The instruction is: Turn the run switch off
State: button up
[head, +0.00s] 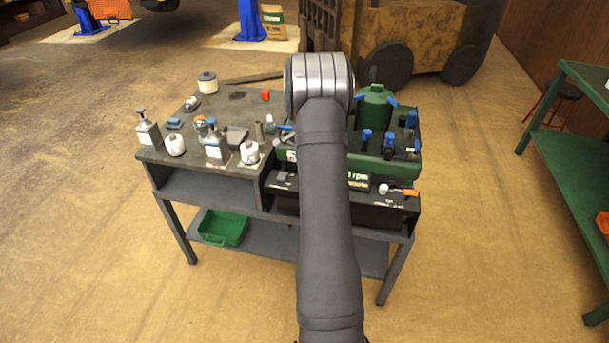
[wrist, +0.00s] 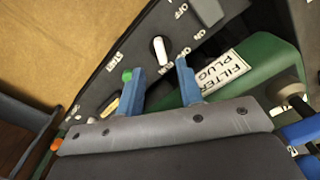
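The run switch (wrist: 159,49) is a small white lever on the dark control panel (wrist: 118,45), in the upper middle of the wrist view. OFF and ON lettering shows near it. My gripper (wrist: 159,81) has two blue fingers spread apart with nothing between them. The switch appears just beyond the gap between the fingertips; I see no contact. A green button (wrist: 127,75) shows at the left fingertip, near the START label. In the head view my arm covers the gripper and this part of the panel.
The bench (head: 215,155) carries several bottles and jars on its left half. A green machine (head: 374,105) with blue-handled parts stands behind the panel on the right. A white knob (head: 384,189) is on the panel's right.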

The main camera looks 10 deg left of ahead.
notch_tip(320, 180, down, 6)
jog(key=shift+r, duration=0.1)
grip_shut()
